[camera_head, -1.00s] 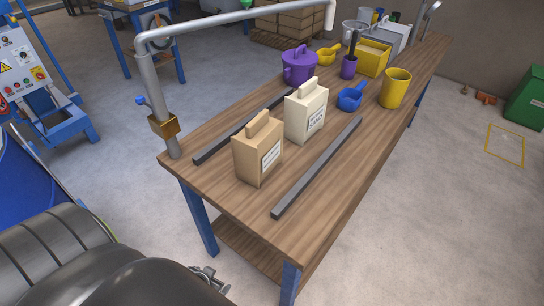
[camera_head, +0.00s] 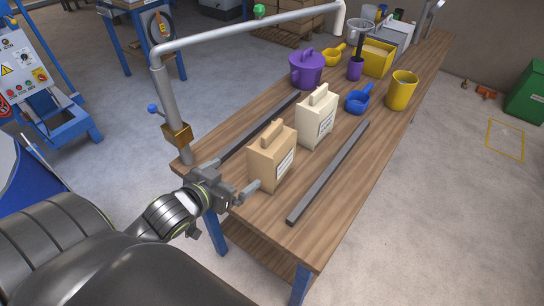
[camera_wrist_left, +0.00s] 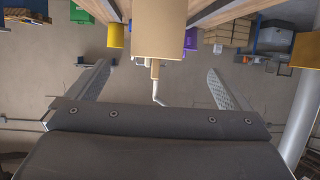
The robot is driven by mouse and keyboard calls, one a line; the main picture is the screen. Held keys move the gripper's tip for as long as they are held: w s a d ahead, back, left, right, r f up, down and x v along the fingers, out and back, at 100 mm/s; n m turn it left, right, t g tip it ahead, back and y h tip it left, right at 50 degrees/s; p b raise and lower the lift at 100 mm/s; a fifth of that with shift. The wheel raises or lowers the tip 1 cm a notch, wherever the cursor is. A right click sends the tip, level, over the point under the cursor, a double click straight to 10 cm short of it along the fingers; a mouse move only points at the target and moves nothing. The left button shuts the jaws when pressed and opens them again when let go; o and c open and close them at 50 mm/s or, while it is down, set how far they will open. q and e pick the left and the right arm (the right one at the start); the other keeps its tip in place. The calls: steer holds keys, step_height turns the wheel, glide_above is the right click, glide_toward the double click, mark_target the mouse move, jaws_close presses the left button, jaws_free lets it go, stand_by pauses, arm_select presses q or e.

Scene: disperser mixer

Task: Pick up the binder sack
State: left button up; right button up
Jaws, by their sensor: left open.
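A tan sack (camera_head: 271,160) with a folded top and a white label stands upright near the close end of the wooden bench. A cream sack (camera_head: 317,120) with a printed label stands just behind it to the right. I cannot read either label well enough to tell which is the binder sack. My left gripper (camera_head: 239,173) is open and empty at the near side of the tan sack, its fingers pointing towards it. In the left wrist view the tan sack (camera_wrist_left: 158,28) lies ahead, between the lines of the two spread fingers (camera_wrist_left: 158,67). My right gripper is out of view.
Two dark bars (camera_head: 328,172) lie on the bench (camera_head: 340,205), one on each side of the sacks. A grey pipe (camera_head: 167,100) rises at the bench's left corner. A purple pot (camera_head: 306,70), blue scoop (camera_head: 359,100) and yellow jug (camera_head: 401,90) stand farther back.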

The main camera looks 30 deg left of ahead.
mark_target(258, 160)
arm_select(q)
steer(key=x, duration=1.1)
steer(key=shift+w+d+f+p, duration=0.1)
steer(key=shift+w+f+p, duration=0.1)
steer(key=shift+p, duration=0.2)
steer(key=p+x, duration=0.1)
steer(key=x, duration=0.3)
steer(key=shift+d+r, duration=0.15)
steer(key=shift+w+f, duration=0.3)
steer(key=shift+w, duration=0.3)
steer(key=c, duration=1.2)
steer(key=shift+r, duration=0.2)
steer(key=shift+c, duration=0.5)
